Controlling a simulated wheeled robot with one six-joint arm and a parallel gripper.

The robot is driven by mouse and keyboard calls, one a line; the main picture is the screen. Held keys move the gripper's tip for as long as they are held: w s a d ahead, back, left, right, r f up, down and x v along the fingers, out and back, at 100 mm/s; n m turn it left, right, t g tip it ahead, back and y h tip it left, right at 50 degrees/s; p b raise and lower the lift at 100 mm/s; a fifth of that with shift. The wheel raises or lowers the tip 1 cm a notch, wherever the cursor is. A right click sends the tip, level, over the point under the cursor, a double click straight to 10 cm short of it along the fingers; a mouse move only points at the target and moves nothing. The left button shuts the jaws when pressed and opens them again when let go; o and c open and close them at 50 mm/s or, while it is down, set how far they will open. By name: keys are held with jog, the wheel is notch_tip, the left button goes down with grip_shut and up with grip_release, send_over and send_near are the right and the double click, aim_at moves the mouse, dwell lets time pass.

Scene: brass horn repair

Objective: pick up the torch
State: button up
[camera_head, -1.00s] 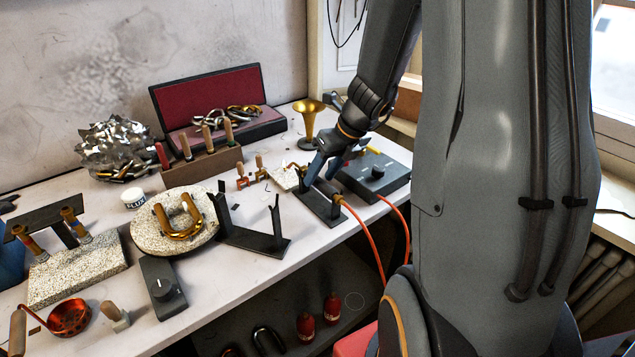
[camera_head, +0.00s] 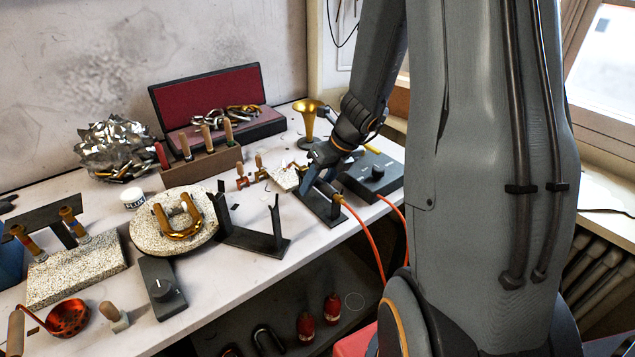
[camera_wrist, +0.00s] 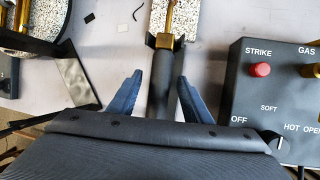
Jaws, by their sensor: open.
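The torch (camera_head: 338,198) lies on a dark stand (camera_head: 318,207) at the right end of the bench, with an orange hose at its near brass end. In the wrist view its brass tube (camera_wrist: 183,19) shows above the stand's dark forked cradle (camera_wrist: 164,42). My gripper (camera_head: 312,182) is above the stand, partly hiding the torch. In the wrist view my gripper (camera_wrist: 160,76) is open, its two blue fingers on either side of a dark bar below the cradle. I cannot tell whether that bar is torch handle or stand, or whether the fingers touch it.
A control box (camera_head: 372,175) with knobs stands close on the right; its red strike button (camera_wrist: 260,69) shows in the wrist view. A black two-post stand (camera_head: 255,238) is to the left. A brass bell (camera_head: 309,122) stands behind. The orange hose (camera_head: 366,235) hangs over the bench edge.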

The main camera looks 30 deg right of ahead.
jog(key=shift+f, duration=0.1)
jog(key=c, duration=1.1)
jog(key=shift+c, duration=0.2)
